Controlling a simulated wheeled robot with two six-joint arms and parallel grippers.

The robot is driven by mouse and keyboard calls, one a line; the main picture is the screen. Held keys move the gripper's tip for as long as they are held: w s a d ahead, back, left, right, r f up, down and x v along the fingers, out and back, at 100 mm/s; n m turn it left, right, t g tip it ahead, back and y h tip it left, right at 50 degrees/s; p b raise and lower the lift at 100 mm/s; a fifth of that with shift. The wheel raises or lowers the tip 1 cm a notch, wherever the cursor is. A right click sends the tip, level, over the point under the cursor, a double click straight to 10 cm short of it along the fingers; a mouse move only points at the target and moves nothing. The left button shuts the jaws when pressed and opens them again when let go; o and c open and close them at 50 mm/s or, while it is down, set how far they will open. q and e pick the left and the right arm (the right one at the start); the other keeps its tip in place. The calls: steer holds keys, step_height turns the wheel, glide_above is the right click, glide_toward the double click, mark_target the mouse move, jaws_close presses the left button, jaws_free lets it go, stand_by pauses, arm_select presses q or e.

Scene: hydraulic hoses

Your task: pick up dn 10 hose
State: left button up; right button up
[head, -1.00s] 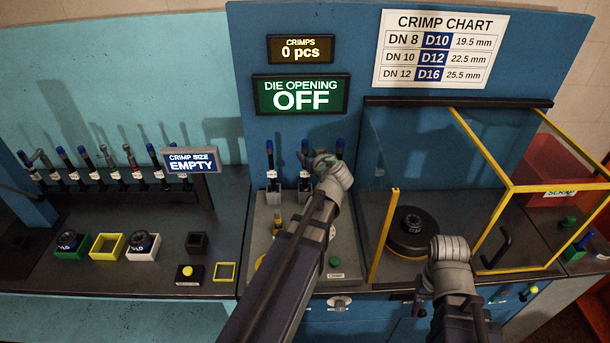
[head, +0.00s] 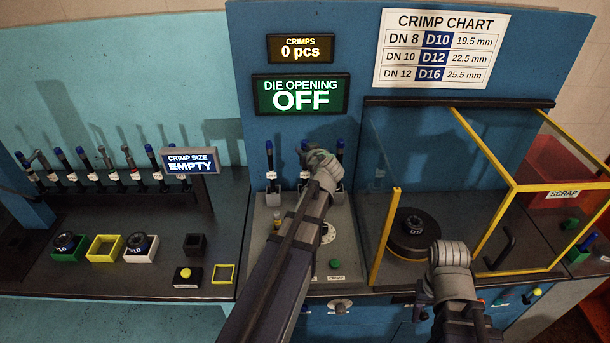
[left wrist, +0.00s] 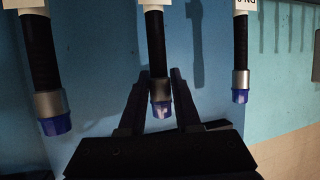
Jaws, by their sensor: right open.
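Three blue-capped hoses stand in a holder on the grey panel in the head view: a left one (head: 269,158), a middle one (head: 304,146) and a right one (head: 340,150). My left gripper (head: 305,160) is at the middle hose, partly hidden by my wrist. In the left wrist view its two fingers (left wrist: 160,88) stand either side of the middle hose (left wrist: 155,45), near its metal ferrule and blue cap, and look open. The middle hose's label is cut off, so I cannot read its size. My right gripper (head: 424,296) is open, low in front of the glazed enclosure.
A rack of several hoses (head: 100,170) stands on the left bench, with small coloured boxes (head: 103,248) in front. A yellow-framed enclosure (head: 480,155) holds a round black die (head: 412,232). A red scrap bin (head: 565,180) is at the right.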

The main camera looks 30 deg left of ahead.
arm_select(q)
jaws_close()
stand_by(0.9)
